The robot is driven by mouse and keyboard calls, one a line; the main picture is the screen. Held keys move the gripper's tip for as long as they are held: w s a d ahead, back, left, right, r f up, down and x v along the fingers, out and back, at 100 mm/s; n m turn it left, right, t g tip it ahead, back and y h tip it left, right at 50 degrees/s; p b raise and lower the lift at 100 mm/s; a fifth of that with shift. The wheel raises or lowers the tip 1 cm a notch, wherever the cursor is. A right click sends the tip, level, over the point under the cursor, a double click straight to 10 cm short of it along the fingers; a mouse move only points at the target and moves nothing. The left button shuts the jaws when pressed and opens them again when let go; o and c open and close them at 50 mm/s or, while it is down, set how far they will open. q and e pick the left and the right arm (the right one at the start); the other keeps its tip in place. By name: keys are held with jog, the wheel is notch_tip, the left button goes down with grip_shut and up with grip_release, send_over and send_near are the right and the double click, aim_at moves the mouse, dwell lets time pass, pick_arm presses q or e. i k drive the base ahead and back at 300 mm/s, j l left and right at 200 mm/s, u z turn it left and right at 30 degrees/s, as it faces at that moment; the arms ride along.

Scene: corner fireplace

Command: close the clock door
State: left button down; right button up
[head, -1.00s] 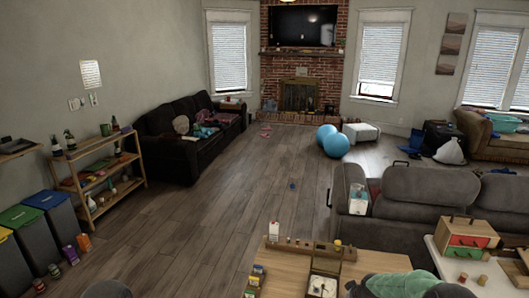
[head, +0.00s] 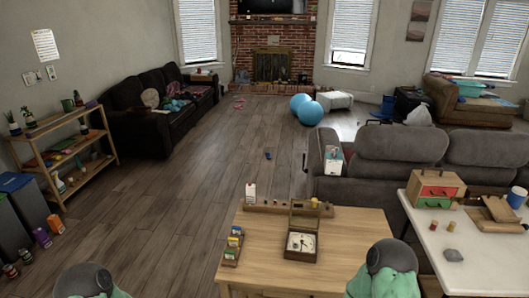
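The clock (head: 300,245) is a small dark wooden box with a pale round dial, on the wooden table (head: 262,262) in the head view. Its framed door (head: 305,213) stands open, raised at the far side of the dial. Rounded grey and teal parts of my arms show at the bottom left and bottom right edges. Neither gripper is visible, and nothing of mine is seen touching the clock or its door.
A rack of small colourful items (head: 232,246) lies left of the clock. A long wooden strip (head: 270,207) with small objects runs along the table's far edge. A white table (head: 470,255) with a drawer box (head: 436,189) stands right. A grey sofa (head: 390,160) is behind.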

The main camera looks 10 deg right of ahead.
aim_at(306, 199)
jog(key=i+j+u, duration=0.2)
jog(key=j+u, duration=0.15)
jog(key=i+j+u, duration=0.25)
jog(key=u, duration=0.15)
jog(key=i+j+u, duration=0.55)
jog(key=u, duration=0.15)
jog(key=i+u, duration=0.35)
jog(key=i+z, duration=0.4)
jog(key=i+j+z, duration=0.15)
jog(key=i+z, duration=0.25)
jog(key=i+l+z, duration=0.2)
jog(key=z, duration=0.25)
jog(key=i+l+z, duration=0.1)
jog(key=i+z, duration=1.3)
jog(key=i+j+z, duration=1.05)
jog(key=z, duration=0.35)
jog(key=i+j+z, duration=0.2)
jog(key=z, duration=0.2)
jog(key=i+j+z, duration=0.2)
jog(key=z, duration=0.25)
jog(key=i+j+z, duration=0.1)
jog(key=j+z, duration=0.15)
jog(key=z, duration=0.2)
jog(key=j+z, duration=0.25)
jog(key=z, duration=0.2)
jog(key=i+j+z, duration=0.15)
jog(key=j+z, duration=0.8)
jog(key=j, duration=0.25)
jog(key=i, duration=0.05)
